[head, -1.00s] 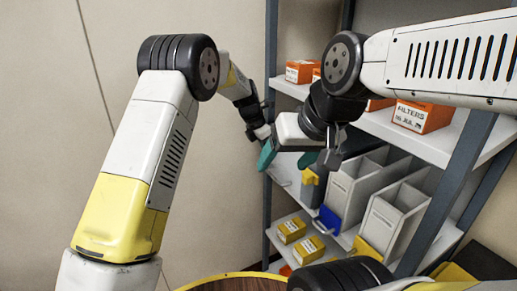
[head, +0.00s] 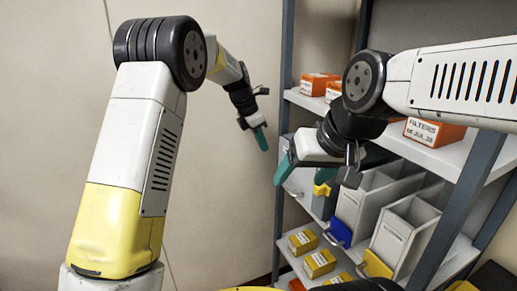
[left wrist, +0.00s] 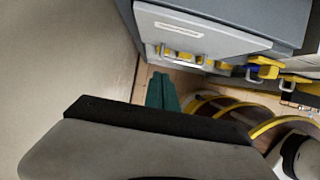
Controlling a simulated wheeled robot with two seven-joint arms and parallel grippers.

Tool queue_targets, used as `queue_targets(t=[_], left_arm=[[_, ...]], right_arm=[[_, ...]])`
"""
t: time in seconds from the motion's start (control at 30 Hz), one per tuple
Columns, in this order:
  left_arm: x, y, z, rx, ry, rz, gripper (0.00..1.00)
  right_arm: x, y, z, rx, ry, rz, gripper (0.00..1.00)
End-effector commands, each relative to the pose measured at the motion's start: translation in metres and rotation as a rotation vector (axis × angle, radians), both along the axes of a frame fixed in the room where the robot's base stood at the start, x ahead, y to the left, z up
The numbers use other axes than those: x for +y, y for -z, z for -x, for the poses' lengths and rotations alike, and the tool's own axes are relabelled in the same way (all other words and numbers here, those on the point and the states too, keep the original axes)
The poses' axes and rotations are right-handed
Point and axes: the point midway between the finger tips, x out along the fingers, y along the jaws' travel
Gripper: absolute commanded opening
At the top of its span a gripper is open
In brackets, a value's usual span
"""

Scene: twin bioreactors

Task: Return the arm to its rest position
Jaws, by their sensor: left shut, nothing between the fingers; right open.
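My left arm (head: 125,150) rises from the lower left and bends at a dark joint near the top. Its gripper (head: 261,139) hangs in front of the wall and the shelf's left post, with teal fingertips pointing down. In the left wrist view its teal fingers (left wrist: 162,92) are together with nothing between them. My right arm (head: 460,85) comes in from the right, across the shelf. Its gripper (head: 316,174) is open, with one teal finger showing at its left. The second finger is hard to make out. The two grippers are apart in the picture.
A shelf unit (head: 287,110) stands behind the right gripper. It holds orange boxes (head: 433,132), pale bins (head: 405,233) and yellow boxes (head: 319,263). A yellow-edged round surface (head: 250,289) shows at the bottom. Bare wall (head: 50,100) lies behind the left arm.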

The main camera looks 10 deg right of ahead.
Motion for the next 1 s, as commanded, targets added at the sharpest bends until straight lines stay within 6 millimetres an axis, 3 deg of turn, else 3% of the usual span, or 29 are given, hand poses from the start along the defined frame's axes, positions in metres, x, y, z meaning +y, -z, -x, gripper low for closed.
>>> queue_targets(t=[0.17, 0.27, 0.4, 0.6, 0.77, 0.9, 1.0], left_arm=[[0.031, -0.030, 0.015, -0.071, 0.103, -0.005, 0.00], [0.065, -0.059, 0.038, -0.164, 0.243, -0.022, 0.00], [0.113, -0.092, 0.083, -0.314, 0.484, -0.077, 0.00], [0.171, -0.120, 0.159, -0.526, 0.841, -0.208, 0.00], [0.206, -0.124, 0.224, -0.669, 1.137, -0.358, 0.00], [0.229, -0.114, 0.277, -0.756, 1.391, -0.511, 0.00], [0.239, -0.104, 0.305, -0.790, 1.541, -0.608, 0.00]], right_arm=[[0.000, 0.000, 0.000, 0.000, 0.000, 0.000, 0.72], [0.000, 0.000, 0.000, 0.000, 0.000, 0.000, 0.72], [0.000, 0.000, 0.000, 0.000, 0.000, 0.000, 0.72], [0.000, 0.000, 0.000, 0.000, 0.000, 0.000, 0.72], [0.000, 0.000, 0.000, 0.000, 0.000, 0.000, 0.72], [0.000, 0.000, 0.000, 0.000, 0.000, 0.000, 0.72], [0.000, 0.000, 0.000, 0.000, 0.000, 0.000, 0.72]])
